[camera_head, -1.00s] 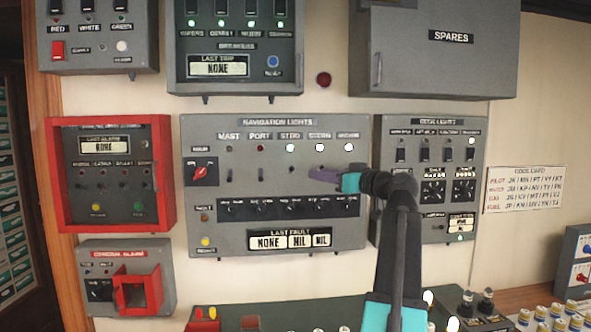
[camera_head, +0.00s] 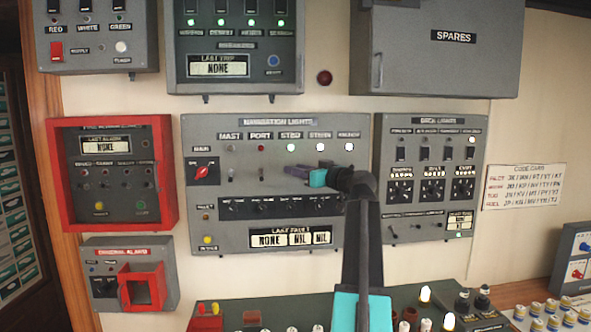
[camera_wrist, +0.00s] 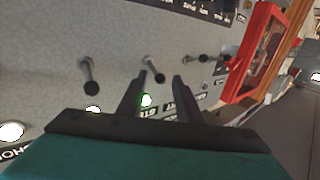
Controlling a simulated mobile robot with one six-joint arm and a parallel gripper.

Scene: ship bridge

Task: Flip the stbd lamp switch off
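The navigation lights panel (camera_head: 218,133) is on the wall, with its MAST, PORT, STBD, STERN and ANCHOR columns. The STBD lamp (camera_head: 291,147) is lit and looks green in the wrist view (camera_wrist: 147,100). My gripper (camera_head: 276,172) is in front of the panel, just below that lamp, and hides the STBD switch in the head view. In the wrist view my gripper (camera_wrist: 161,76) is open. The tip of the STBD switch lever (camera_wrist: 155,72) shows between its fingertips. Contact cannot be told.
Another lever (camera_wrist: 87,82) stands to the left in the wrist view, and others (camera_wrist: 198,58) to the right. A row of knobs (camera_head: 262,206) runs below my gripper. The deck lights panel (camera_head: 405,215) is to the right, a red-framed alarm box (camera_head: 54,180) to the left.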

